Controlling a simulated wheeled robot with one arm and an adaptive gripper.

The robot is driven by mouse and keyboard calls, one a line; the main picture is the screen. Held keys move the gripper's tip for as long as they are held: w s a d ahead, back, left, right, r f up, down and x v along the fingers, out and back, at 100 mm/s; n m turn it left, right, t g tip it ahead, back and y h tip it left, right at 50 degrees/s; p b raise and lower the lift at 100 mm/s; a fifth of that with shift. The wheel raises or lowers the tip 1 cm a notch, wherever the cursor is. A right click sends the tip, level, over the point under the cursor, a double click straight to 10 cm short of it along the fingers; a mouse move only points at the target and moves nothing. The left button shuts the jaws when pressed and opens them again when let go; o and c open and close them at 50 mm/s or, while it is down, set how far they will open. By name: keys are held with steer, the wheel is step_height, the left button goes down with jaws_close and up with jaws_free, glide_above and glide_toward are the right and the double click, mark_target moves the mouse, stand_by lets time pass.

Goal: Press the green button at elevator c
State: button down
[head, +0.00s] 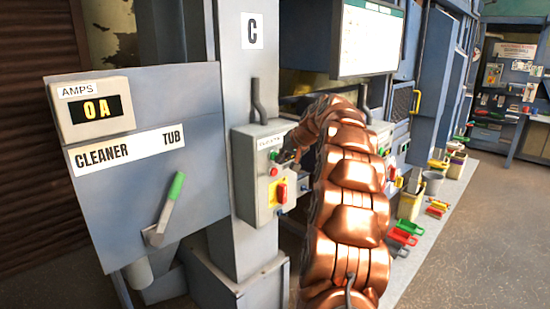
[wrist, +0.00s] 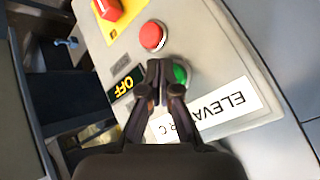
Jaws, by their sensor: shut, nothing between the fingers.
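The grey control box (head: 246,180) of elevator C is on the column under the "C" sign (head: 252,31). The green button (wrist: 180,75) shows in the wrist view beside the "ELEVATOR C" label (wrist: 232,103), partly covered by my fingers. In the head view the green button (head: 274,155) sits above the red button (head: 273,171). My gripper (wrist: 164,66) is shut and empty, with its fingertips over the left edge of the green button. It also shows in the head view (head: 284,156) at the box front. I cannot tell whether the fingertips touch the button.
The red button (wrist: 152,36) and a red switch on a yellow plate (wrist: 108,9) share the panel. A cleaner tub panel (head: 150,190) with a green-handled lever (head: 171,200) stands at left. Bins and coloured scoops (head: 405,230) line the right. Open floor (head: 480,240) lies at right.

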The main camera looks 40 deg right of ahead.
steer(key=shift+w, duration=0.45)
stand_by(0.6)
steer(key=shift+s, duration=0.1)
steer(key=shift+s+b, duration=0.6)
steer(key=shift+s, duration=0.2)
steer(key=s+b, duration=0.2)
steer(key=s, duration=0.1)
steer(key=s+b, duration=0.1)
steer(key=s, duration=0.1)
steer(key=shift+d, duration=0.3)
steer(key=shift+a, duration=0.1)
stand_by(0.8)
